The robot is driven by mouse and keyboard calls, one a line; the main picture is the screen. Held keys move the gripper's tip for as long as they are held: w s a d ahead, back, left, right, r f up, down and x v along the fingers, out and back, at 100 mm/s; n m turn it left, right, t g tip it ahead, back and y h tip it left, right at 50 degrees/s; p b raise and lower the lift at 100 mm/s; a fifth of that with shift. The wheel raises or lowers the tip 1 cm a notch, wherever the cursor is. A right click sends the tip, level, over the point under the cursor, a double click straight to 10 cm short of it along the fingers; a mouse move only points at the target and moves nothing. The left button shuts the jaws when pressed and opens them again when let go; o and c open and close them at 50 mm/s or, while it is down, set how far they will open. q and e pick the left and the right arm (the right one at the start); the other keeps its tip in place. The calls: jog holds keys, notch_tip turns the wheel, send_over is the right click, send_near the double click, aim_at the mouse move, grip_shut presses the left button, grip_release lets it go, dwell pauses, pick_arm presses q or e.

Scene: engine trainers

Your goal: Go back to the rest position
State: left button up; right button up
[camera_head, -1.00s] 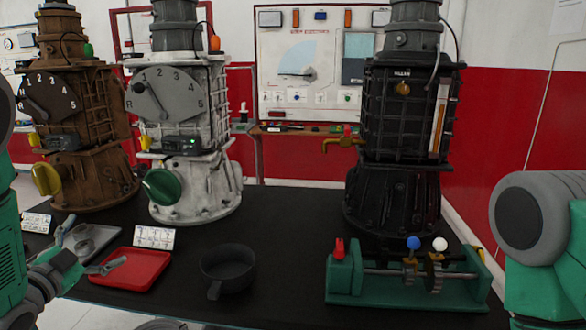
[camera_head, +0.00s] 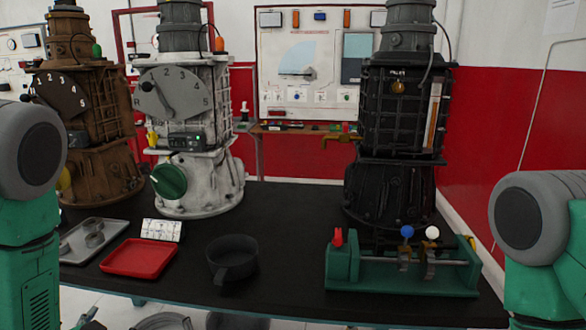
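My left arm (camera_head: 28,190) stands at the left edge, in front of the brown engine trainer (camera_head: 85,130). A small dark piece of what looks like my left gripper (camera_head: 88,318) shows at the bottom edge, below the table front; its fingers are too cut off to judge. My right arm (camera_head: 540,225) is at the right edge, beside the table. My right gripper is out of view.
On the black table (camera_head: 290,225) are a grey tray (camera_head: 72,257) with metal rings, a red tray (camera_head: 140,258), a black pan (camera_head: 232,258) and a green fixture (camera_head: 400,272). White (camera_head: 200,190) and black (camera_head: 395,190) engine trainers stand behind.

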pick_arm(q)
jog(key=s+d+f+n+g, duration=0.1)
jog(key=s+d+f+g, duration=0.2)
jog(key=s, duration=0.6)
jog(key=s+d+f+n+g, duration=0.2)
jog(key=s+d+f+g, duration=0.2)
jog(key=s, duration=0.6)
jog(key=s+d+f+n+g, duration=0.1)
jog(key=s+d+f+g, duration=0.2)
jog(key=s+f, duration=0.3)
jog(key=s+g, duration=0.1)
jog(key=s, duration=0.2)
jog(key=shift+s+d+f, duration=0.15)
jog(key=shift+s+d, duration=0.15)
jog(key=shift+w, duration=0.15)
dwell(0.8)
